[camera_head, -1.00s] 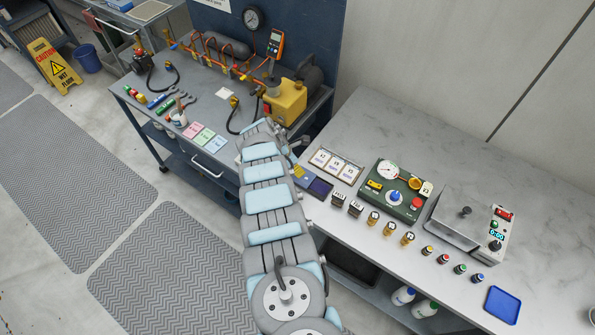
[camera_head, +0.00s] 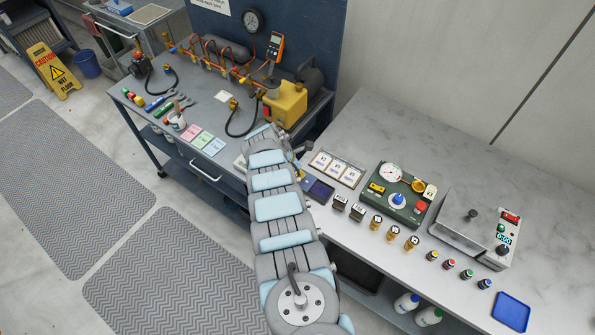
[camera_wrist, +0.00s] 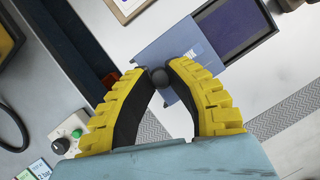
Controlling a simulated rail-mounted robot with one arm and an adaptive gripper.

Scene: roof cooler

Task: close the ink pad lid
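The ink pad lies open near the left end of the marble counter. Its dark purple pad (camera_head: 320,189) faces up. The blue lid (camera_wrist: 182,56) with a printed label lies swung out beside the pad in the wrist view, where the pad (camera_wrist: 232,22) also shows. A small dark round knob (camera_wrist: 158,77) sits at the lid's outer edge. My gripper (camera_wrist: 158,70) has curved yellow fingers with their tips close together, one on each side of the knob, and they look to be touching it. In the head view my arm hides the gripper and part of the lid.
A framed card panel (camera_head: 336,168) lies just behind the pad. Dark stamps (camera_head: 340,202) and brass stamps (camera_head: 376,223) stand to its right. A green gauge box (camera_head: 397,193) stands behind them. The workbench (camera_head: 165,80) is left, across a gap.

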